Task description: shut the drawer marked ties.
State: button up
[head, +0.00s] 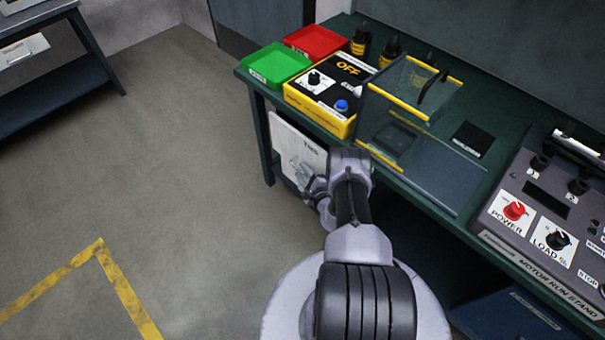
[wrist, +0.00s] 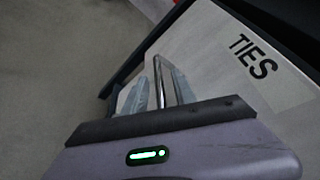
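The white drawer front marked TIES (head: 290,140) is under the left end of the green bench. It also shows in the wrist view (wrist: 215,40), with its label at the right. A metal bar handle (wrist: 158,75) runs along the front. My gripper (wrist: 160,90) is at the handle, with one finger on each side of the bar and small gaps showing. In the head view my gripper (head: 314,187) is in front of the drawer, partly hidden by my arm. I cannot tell how far the drawer stands out.
On the bench (head: 465,215) are a green tray (head: 277,65), a red tray (head: 315,41), a yellow box with an OFF display (head: 325,90), a clear guard (head: 410,90) and a motor run stand (head: 545,215). A blue drawer (head: 520,315) is lower right.

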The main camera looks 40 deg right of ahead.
grip_shut()
dwell(1.3)
